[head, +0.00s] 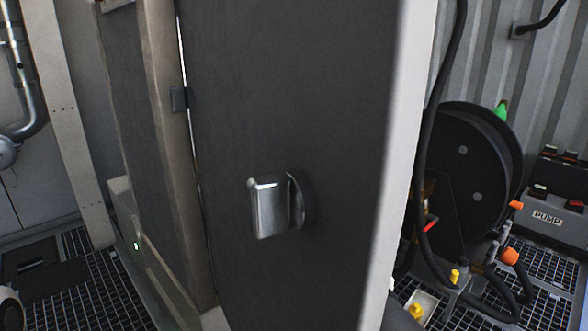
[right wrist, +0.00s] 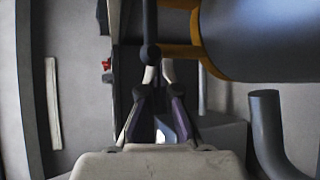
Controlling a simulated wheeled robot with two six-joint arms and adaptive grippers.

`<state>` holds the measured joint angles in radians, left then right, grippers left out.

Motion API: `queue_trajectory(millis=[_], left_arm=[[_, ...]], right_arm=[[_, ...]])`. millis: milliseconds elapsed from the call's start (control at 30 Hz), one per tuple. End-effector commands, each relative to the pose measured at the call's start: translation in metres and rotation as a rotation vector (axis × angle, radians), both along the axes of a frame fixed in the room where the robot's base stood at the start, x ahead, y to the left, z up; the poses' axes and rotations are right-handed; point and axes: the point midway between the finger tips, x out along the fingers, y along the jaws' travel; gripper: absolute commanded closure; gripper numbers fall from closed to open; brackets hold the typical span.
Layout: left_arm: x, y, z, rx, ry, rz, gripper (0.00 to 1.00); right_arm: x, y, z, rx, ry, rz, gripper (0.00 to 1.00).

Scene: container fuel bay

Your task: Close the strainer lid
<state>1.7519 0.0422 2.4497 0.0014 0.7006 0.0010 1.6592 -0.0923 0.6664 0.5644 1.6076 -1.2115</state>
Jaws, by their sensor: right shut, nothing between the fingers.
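I cannot make out a strainer or its lid for certain in either view. In the right wrist view my right gripper (right wrist: 158,73) is shut with nothing between its fingers. Its tips are close to a dark rod with a round knob (right wrist: 150,53) in the picture; I cannot tell whether they touch. A large dark rounded body (right wrist: 265,35) with a yellow-orange bracket (right wrist: 182,50) is at the upper right. Neither gripper shows in the head view, and my left gripper is not in view.
A tall dark panel (head: 300,110) with a metal handle (head: 269,207) fills the middle of the head view. Right of it are a black hose reel (head: 462,160) and a box marked PUMP (head: 545,217). A dark pipe (right wrist: 266,125) stands right of my right gripper.

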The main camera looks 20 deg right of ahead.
Motion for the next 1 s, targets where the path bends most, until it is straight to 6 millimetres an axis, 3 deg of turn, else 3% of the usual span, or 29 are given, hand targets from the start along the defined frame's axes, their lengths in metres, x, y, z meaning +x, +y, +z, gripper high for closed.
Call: queue_trajectory(millis=[33,333,1000], left_arm=[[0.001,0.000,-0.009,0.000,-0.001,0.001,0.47],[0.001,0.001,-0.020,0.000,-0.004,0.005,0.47],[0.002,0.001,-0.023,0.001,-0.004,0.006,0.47]], right_arm=[[-0.001,0.000,-0.009,-0.001,0.001,0.000,1.00],[-0.002,-0.001,-0.026,0.000,0.004,0.000,1.00],[-0.001,-0.001,-0.034,0.000,0.008,0.000,1.00]])
